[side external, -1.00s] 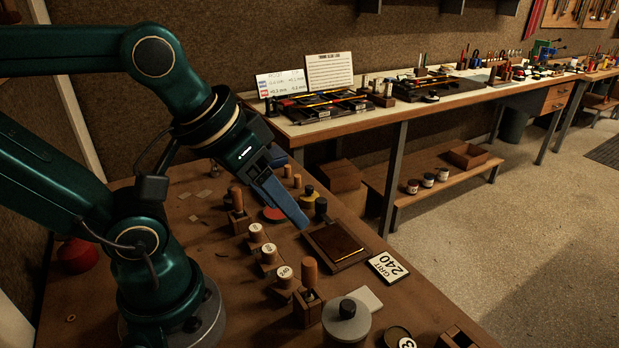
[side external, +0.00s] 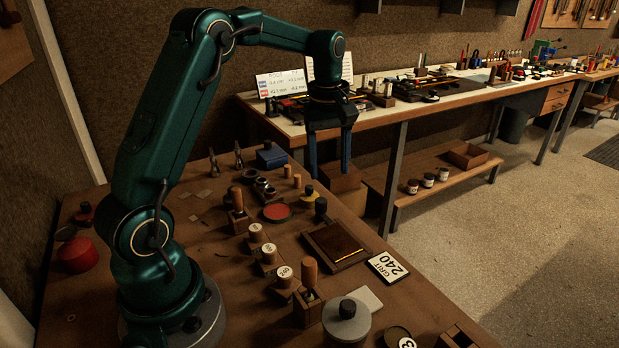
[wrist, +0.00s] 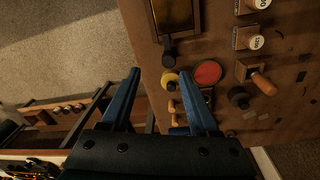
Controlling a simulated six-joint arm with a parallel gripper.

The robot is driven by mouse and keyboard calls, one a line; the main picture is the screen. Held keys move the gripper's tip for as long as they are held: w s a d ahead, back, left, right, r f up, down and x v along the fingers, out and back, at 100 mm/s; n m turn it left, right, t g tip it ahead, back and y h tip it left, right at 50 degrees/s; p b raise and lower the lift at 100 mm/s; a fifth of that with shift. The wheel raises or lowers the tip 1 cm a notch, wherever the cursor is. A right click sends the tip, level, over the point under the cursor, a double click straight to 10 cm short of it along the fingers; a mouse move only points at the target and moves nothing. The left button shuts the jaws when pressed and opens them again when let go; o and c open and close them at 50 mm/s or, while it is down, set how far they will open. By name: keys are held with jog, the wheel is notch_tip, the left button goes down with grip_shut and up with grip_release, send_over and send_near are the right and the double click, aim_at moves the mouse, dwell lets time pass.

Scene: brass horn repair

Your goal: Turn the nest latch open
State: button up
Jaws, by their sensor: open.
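My gripper (side external: 329,168) is open, its two blue fingers pointing down and apart with nothing between them. In the side view it hangs beyond the bench's far edge, behind the wooden tray. The tray (side external: 330,242), a dark recessed frame with a yellow strip, lies on the near bench; it also shows at the top of the wrist view (wrist: 178,18). A dark upright piece (side external: 321,208) stands by the tray's corner and also shows in the wrist view (wrist: 169,48). I cannot tell whether it is the nest latch; no other latch is clearly visible.
A yellow pot with a dark knob (side external: 309,195) and a red disc (side external: 277,212) are near the dark piece. Several wooden blocks with labelled discs (side external: 268,254) line the bench. A long workbench (side external: 440,95) stands behind.

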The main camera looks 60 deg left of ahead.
aim_at(321, 200)
jog(key=shift+g, duration=0.4)
jog(key=f, duration=0.2)
jog(key=a+f, duration=0.1)
jog(key=f, duration=0.3)
jog(key=shift+s+a+f, duration=0.25)
jog(key=shift+s, duration=0.15)
jog(key=shift+f, duration=0.75)
grip_shut()
